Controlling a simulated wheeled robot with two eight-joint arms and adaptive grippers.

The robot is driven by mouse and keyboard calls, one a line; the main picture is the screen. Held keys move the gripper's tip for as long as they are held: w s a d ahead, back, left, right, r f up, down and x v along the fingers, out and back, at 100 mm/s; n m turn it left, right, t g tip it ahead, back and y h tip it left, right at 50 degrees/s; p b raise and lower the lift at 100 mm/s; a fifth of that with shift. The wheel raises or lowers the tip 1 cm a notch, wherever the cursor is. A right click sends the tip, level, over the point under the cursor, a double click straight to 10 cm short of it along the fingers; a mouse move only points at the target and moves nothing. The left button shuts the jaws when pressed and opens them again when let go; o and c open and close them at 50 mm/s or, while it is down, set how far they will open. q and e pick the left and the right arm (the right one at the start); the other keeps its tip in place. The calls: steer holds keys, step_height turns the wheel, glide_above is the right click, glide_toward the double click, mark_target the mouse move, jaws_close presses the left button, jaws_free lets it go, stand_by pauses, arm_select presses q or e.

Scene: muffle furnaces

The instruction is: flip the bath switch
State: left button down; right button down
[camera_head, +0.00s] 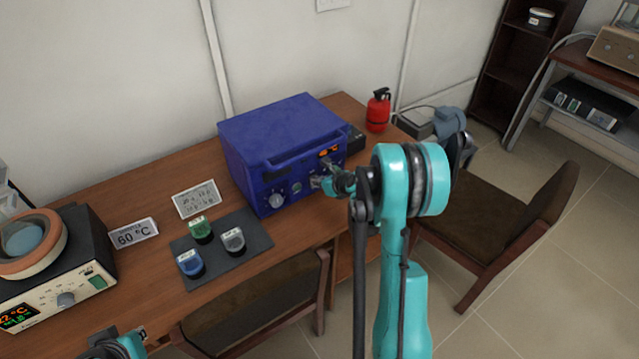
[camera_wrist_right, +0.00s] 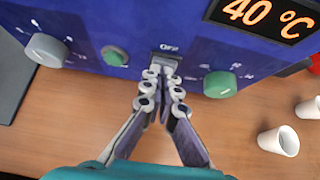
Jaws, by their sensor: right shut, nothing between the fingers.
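A blue box-shaped unit (camera_head: 285,145) stands on the wooden table. In the right wrist view its blue panel (camera_wrist_right: 140,25) has an orange 40 °C display (camera_wrist_right: 260,17) and a grey rocker switch (camera_wrist_right: 165,62) under an "OFF" label. My right gripper (camera_head: 330,183) is at this panel; in the wrist view its fingertips (camera_wrist_right: 162,75) are together, empty, right at the switch and partly cover it. I cannot tell whether they touch. My left gripper (camera_head: 138,336) is at the bottom edge of the head view, away from the unit; its jaws are unclear.
Knobs (camera_wrist_right: 45,50) and a green button (camera_wrist_right: 114,56) flank the switch. A second device with a round bowl (camera_head: 30,243) stands at left. A dark mat (camera_head: 250,222) holds small coloured items. A red extinguisher (camera_head: 378,110) stands behind right; chairs (camera_head: 500,200) stand in front.

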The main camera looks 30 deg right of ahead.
steer(key=shift+r, duration=0.15)
arm_select(q)
steer(key=shift+r+p, duration=0.45)
arm_select(e)
steer(key=shift+r, duration=0.7)
